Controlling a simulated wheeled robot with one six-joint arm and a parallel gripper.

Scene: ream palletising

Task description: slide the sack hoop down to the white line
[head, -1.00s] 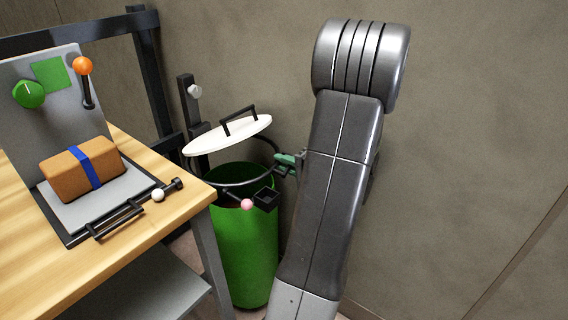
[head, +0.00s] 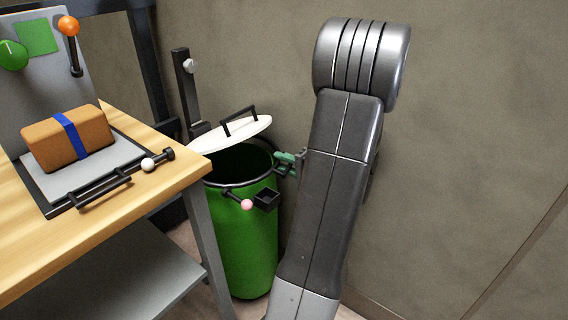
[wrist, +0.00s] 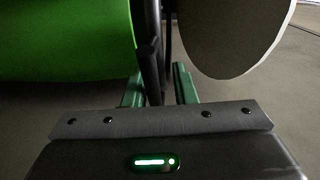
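The sack hoop (head: 236,185) is a black ring at the mouth of the green bin (head: 250,240) in the head view, about level with the bin's rim. The tilted white lid (head: 238,133) sits above its back left; a pink ball (head: 247,204) and a small black box (head: 266,199) are at its front. My gripper's (head: 288,161) green fingers are at the hoop's right side. In the wrist view the fingers (wrist: 158,88) close on a dark upright bar of the hoop, between the bin and the lid. I see no white line in these views.
A dark post (head: 188,90) with a white knob stands behind the bin. A wooden bench (head: 160,190) is close on the left, with a brown parcel (head: 70,138) on a grey plate. The wall (head: 470,120) is close behind and to the right.

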